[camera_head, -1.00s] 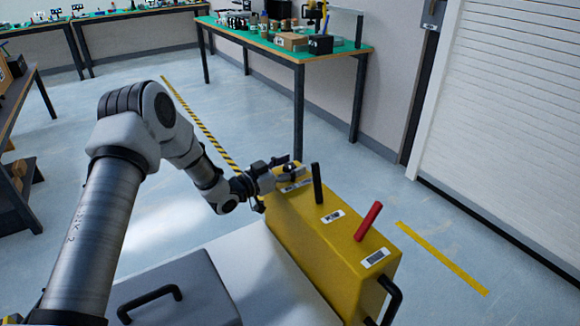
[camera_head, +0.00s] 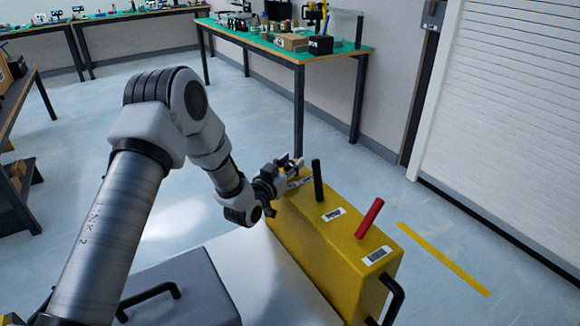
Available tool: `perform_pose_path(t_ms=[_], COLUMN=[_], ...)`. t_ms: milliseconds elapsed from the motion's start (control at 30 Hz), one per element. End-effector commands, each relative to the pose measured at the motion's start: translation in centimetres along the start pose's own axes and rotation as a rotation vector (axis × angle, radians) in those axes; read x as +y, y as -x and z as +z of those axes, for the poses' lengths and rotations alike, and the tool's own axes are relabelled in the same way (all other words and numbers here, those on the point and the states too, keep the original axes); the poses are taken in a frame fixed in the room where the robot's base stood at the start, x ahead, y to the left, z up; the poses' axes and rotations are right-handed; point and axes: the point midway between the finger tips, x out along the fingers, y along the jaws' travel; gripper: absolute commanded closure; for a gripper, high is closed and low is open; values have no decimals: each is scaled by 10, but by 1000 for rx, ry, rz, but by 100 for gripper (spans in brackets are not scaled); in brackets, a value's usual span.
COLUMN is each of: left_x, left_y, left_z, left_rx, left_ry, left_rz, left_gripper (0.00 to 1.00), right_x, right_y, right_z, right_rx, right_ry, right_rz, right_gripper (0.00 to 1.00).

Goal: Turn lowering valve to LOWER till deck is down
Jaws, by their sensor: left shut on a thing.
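A yellow control box (camera_head: 325,240) stands at the right end of a pale surface. A black lever (camera_head: 318,181) and a red lever (camera_head: 370,217) rise from its top, each near a small label. My left gripper (camera_head: 292,167) is at the far end of the box top, beside a label and short of the black lever. It is shut on a small fitting there, the lowering valve by its place; the fingers hide most of it, and its marked position cannot be read. My right gripper is not in view. No deck can be made out.
A grey case with a black handle (camera_head: 150,297) sits at lower left. A black handle (camera_head: 393,298) is on the near end of the yellow box. A green-topped workbench (camera_head: 335,53) stands behind, and a white shutter (camera_head: 510,120) at right.

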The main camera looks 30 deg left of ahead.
Motion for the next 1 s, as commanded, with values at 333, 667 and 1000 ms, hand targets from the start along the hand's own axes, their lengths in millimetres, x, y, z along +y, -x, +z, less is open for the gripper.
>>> perform_pose_path(t_ms=[333,667,1000], left_x=[0,0,0], left_y=[0,0,51], left_z=[0,0,1], left_rx=[0,0,-4], left_ry=[-1,-1,4], left_rz=[-17,-16,-18], left_gripper=[61,38,38], right_x=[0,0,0], right_y=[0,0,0], right_z=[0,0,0], right_rx=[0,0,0], right_ry=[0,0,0], right_rz=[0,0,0], right_gripper=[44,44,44])
